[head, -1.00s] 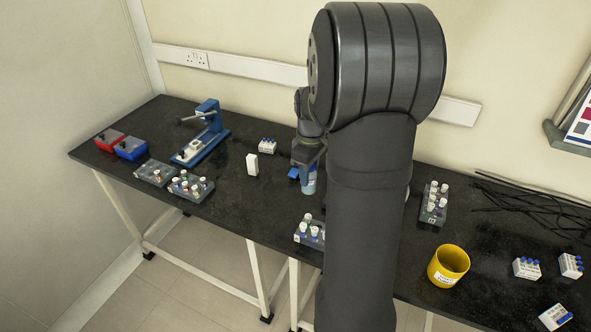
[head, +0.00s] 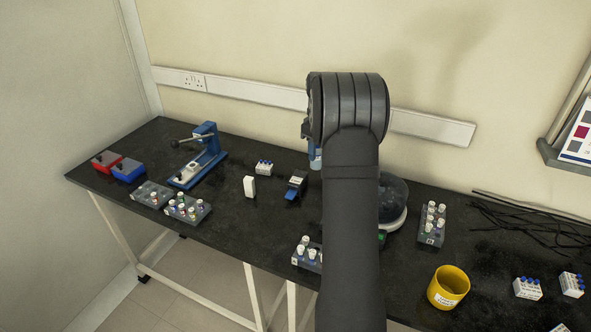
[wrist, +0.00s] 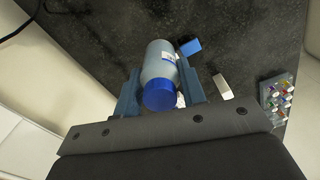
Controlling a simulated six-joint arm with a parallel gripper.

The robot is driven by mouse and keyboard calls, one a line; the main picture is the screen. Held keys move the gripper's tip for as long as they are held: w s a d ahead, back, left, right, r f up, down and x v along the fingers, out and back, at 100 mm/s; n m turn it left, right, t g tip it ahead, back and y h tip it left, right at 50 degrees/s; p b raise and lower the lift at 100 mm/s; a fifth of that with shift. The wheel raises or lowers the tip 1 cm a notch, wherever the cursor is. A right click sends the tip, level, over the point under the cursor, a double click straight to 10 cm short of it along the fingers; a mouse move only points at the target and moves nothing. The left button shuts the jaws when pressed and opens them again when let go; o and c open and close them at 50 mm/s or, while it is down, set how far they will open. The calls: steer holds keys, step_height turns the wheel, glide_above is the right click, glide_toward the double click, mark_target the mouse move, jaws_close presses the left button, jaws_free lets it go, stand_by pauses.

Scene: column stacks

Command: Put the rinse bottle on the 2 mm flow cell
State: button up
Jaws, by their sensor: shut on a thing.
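The rinse bottle (wrist: 158,62), grey-blue with a blue cap, is between the two blue fingers of my gripper (wrist: 160,85) in the wrist view. The gripper is shut on it. In the head view, part of the bottle (head: 315,159) shows beside my arm, and my arm hides most of the gripper. A small black box with a blue front part (head: 296,186) stands on the bench just left of the bottle in the picture. I cannot tell which thing is the 2 mm flow cell, as no label is readable.
A white block (head: 249,187) and a small vial box (head: 264,167) stand to the left. A blue lever device (head: 205,155) is farther left. A round dark device (head: 392,199) is partly behind my arm. A yellow cup (head: 448,287) stands right.

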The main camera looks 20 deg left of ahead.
steer(key=shift+a+f, duration=1.85)
steer(key=shift+f, duration=0.3)
steer(key=shift+a+f, duration=1.85)
steer(key=shift+f, duration=0.25)
steer(key=shift+f, duration=0.15)
steer(key=o, duration=1)
step_height(320, 180, up, 12)
steer(key=shift+r, duration=0.2)
